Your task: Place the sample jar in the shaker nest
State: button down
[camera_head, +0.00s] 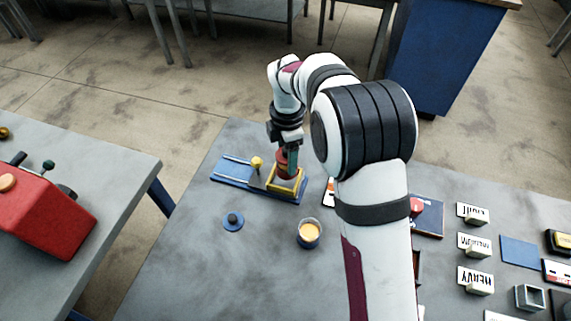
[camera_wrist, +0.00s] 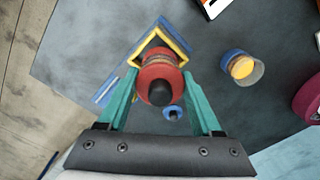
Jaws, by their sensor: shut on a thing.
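The sample jar (camera_head: 282,164) has a red lid with a black knob, and its lid fills the middle of the wrist view (camera_wrist: 158,82). My gripper (camera_head: 288,158) is shut on the jar, with a green finger on each side of it in the wrist view (camera_wrist: 160,76). The shaker nest (camera_head: 299,186) is a square yellow frame on a blue base. The jar stands about upright at the nest, its lower end within the frame's outline. I cannot tell whether it touches the nest floor. The yellow frame also shows beyond the jar in the wrist view (camera_wrist: 180,47).
The shaker's blue base (camera_head: 229,181) has two rails and a yellow knob (camera_head: 256,162). A clear cup of amber liquid (camera_head: 309,233) and a blue disc with a dark knob (camera_head: 233,221) stand nearer. Labelled blocks (camera_head: 474,246) stand at the right. The table's front left is clear.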

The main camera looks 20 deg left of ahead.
jog(key=f, duration=0.4)
jog(key=shift+a+f, duration=0.15)
jog(key=shift+a, duration=0.15)
jog(key=shift+f, duration=0.1)
jog(key=shift+c, duration=0.3)
grip_release()
notch_tip(320, 180, up, 12)
jog(key=shift+r, duration=0.15)
jog(key=s+d+r+m, duration=0.6)
jog(key=s+d+m, duration=0.1)
jog(key=d+m, duration=0.35)
jog(key=s+d+f+m+y, duration=0.1)
jog(key=s+d+m, duration=0.4)
jog(key=s+m, duration=0.5)
jog(key=s+d+f+m, duration=0.1)
jog(key=s+d+m, duration=0.4)
jog(key=s+m, duration=0.5)
jog(key=shift+s+d+f+m+y, duration=0.15)
jog(key=shift+d+f+m+y, duration=0.15)
jog(key=shift+f+m+y, duration=0.15)
